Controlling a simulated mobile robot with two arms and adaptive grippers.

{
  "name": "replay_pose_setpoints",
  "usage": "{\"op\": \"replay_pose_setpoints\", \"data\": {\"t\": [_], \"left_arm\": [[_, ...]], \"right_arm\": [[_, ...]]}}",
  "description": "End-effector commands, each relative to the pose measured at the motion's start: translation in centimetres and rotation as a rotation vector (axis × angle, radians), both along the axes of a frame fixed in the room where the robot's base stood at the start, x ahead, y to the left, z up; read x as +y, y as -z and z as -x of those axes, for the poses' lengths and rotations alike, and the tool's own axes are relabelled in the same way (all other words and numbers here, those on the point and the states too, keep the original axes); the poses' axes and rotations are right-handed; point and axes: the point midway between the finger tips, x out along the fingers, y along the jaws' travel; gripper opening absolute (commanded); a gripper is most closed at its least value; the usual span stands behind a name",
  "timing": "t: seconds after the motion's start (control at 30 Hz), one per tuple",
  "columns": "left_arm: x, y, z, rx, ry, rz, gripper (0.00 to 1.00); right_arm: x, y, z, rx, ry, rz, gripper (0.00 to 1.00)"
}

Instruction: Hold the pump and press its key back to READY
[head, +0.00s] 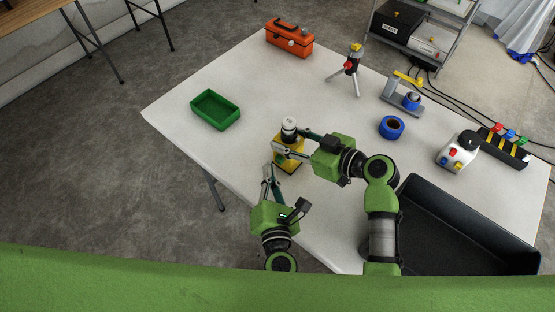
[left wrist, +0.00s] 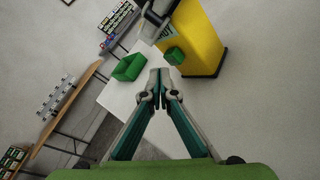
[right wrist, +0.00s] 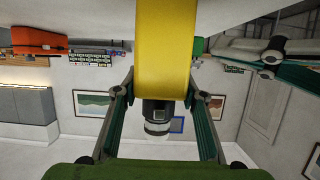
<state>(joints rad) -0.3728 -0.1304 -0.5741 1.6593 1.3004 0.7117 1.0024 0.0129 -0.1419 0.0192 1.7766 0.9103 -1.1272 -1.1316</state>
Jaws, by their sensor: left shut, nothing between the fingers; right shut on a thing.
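The pump (head: 287,158) has a yellow body, a black neck and a white cap; it stands near the table's front edge. My right gripper (head: 289,141) is shut on its upper part, with one finger on each side in the right wrist view (right wrist: 160,85). A small green key (left wrist: 175,56) sticks out from the pump's side, beside a partly hidden label. My left gripper (left wrist: 160,76) is shut and empty, its tips close to the key and seemingly apart from it. The left gripper also shows at the right of the right wrist view (right wrist: 268,58).
A green tray (head: 216,125) lies at the left. A dark bin (head: 465,250) is at the front right. The table's middle is clear.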

Motion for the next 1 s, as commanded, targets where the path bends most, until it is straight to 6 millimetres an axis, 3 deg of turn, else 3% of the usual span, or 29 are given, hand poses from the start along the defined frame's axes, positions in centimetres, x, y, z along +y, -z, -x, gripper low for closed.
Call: {"op": "replay_pose_setpoints", "data": {"t": [0.23, 0.7, 1.0], "left_arm": [[0.2, 0.1, 0.2, 0.002, 0.000, -0.001, 0.00], [2.7, 0.1, 3.7, 0.002, 0.000, -0.001, 0.00], [3.0, 0.0, 4.1, 0.001, -0.001, 0.000, 0.00]], "right_arm": [[0.0, 0.0, 0.0, 0.000, 0.001, 0.000, 0.13], [0.0, 0.0, 0.0, -0.001, 0.002, 0.000, 0.13], [-0.1, 0.0, 0.0, -0.001, 0.002, 0.001, 0.13]]}}
